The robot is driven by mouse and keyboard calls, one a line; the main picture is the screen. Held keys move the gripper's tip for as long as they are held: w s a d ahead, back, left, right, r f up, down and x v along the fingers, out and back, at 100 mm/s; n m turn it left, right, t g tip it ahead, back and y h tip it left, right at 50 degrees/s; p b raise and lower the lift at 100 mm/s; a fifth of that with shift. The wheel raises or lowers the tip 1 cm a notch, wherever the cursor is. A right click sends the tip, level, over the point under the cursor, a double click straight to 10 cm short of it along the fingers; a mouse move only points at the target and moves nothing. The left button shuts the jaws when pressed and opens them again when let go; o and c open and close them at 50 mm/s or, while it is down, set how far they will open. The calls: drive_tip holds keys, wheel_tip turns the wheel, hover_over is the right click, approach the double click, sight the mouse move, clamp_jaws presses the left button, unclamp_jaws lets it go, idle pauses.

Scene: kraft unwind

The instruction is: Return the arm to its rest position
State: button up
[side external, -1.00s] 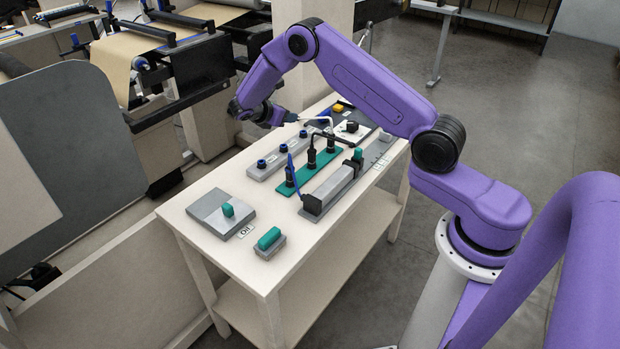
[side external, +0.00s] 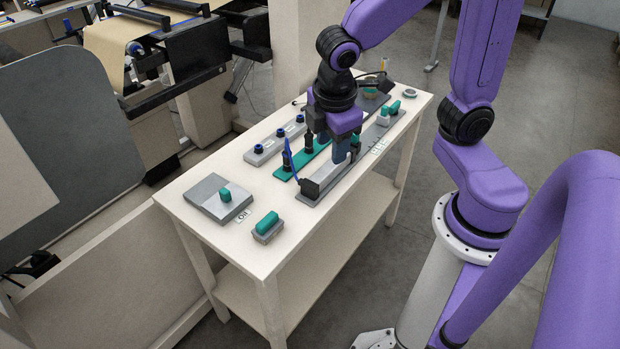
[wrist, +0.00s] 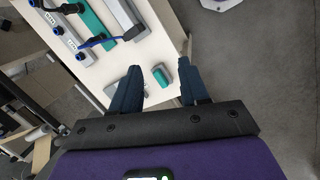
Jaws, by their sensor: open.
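My purple arm reaches over the white table (side external: 180,204), and my gripper (side external: 342,152) points down above the grey and teal fixtures. In the wrist view its two dark blue fingers (wrist: 158,82) stand apart with nothing held between them. A teal-topped grey block (wrist: 161,76) shows beyond the fingers, lower than them. In the side view the gripper partly hides the long grey fixture (side external: 326,183) and the teal strip (side external: 317,160). I cannot tell how far the fingertips are from the fixture.
A grey plate with a teal knob (side external: 218,200) and a small teal-topped block (side external: 267,227) sit at the table's near end. A grey strip with blue-topped posts (side external: 275,144) lies at the left. Machinery with a brown paper web (side external: 120,45) stands behind. Open floor is at the right.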

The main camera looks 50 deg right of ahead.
drive_tip(key=s+g+y, duration=0.1)
drive_tip(key=s+y, duration=0.1)
drive_tip(key=s, duration=1)
drive_tip(key=shift+d+r+m+y, duration=0.15)
drive_tip(key=shift+d+m+y, duration=0.15)
drive_tip(key=shift+d+m, duration=0.15)
idle(0.7)
